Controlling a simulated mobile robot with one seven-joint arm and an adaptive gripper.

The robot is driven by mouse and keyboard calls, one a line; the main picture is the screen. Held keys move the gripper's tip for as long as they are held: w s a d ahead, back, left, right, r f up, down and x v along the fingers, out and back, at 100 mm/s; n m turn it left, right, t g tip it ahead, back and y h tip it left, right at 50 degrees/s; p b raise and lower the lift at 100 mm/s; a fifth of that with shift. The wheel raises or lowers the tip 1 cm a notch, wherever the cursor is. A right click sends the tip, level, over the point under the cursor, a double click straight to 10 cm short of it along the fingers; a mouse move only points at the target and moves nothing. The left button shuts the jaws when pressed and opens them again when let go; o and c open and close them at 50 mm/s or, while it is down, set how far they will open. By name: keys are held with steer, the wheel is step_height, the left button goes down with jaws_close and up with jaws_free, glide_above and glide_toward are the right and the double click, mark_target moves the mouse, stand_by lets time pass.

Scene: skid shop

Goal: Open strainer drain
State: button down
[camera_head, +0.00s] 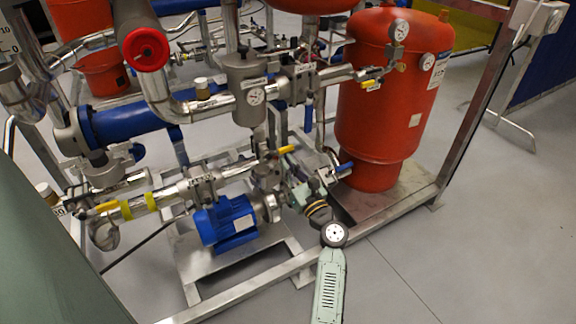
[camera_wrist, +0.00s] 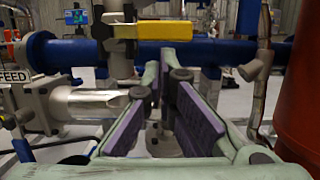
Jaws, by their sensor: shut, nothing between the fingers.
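The strainer (camera_head: 248,90) is a grey metal body with a round gauge, upright in the pipework. Below it, a valve lever with a yellow handle (camera_head: 283,150) points out to the right, across the vertical pipe. In the wrist view a yellow handle (camera_wrist: 165,29) lies level across the top, with its black end at the vertical pipe on the left. I take it for the same lever. My gripper (camera_wrist: 163,75) is shut and empty, its purple-padded fingers below that handle in the picture. In the head view my gripper (camera_head: 294,180) is just below the lever, partly hidden among the pipes.
A blue-handled valve (camera_head: 345,167) is close to the right of my gripper. A red tank (camera_head: 390,100) stands at the right on the skid frame. A blue pump motor (camera_head: 226,221) is lower left. The grey floor (camera_head: 450,250) at the right is clear.

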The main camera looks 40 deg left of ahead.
mark_target(292, 147)
steer(key=shift+w+d+r+n+g+b, duration=0.15)
steer(key=shift+r+n+b, duration=0.1)
steer(key=shift+n, duration=0.3)
steer(key=shift+w+r+n+g+b, duration=0.15)
steer(key=shift+r+n, duration=0.05)
steer(key=shift+n, duration=0.35)
steer(key=r+n, duration=0.1)
steer(key=n, duration=0.1)
steer(key=r+n+g+b, duration=0.1)
steer(key=n, duration=0.1)
steer(key=w+r+n+g, duration=0.1)
steer(key=n, duration=0.2)
steer(key=shift+d+r+b, duration=0.1)
steer(key=shift+d+b, duration=0.1)
steer(key=shift+b, duration=0.1)
steer(key=r+n, duration=0.1)
steer(key=n, duration=0.1)
steer(key=r+n+g, duration=0.1)
steer(key=n, duration=0.1)
steer(key=shift+s, duration=0.2)
steer(key=n, duration=0.1)
steer(key=r+n, duration=0.1)
steer(key=n, duration=0.1)
steer(key=s+r+n+g, duration=0.1)
steer(key=n, duration=0.1)
steer(key=shift+s+a+r+h, duration=0.1)
steer(key=shift+a+r+h, duration=0.05)
steer(key=shift+a+h, duration=0.25)
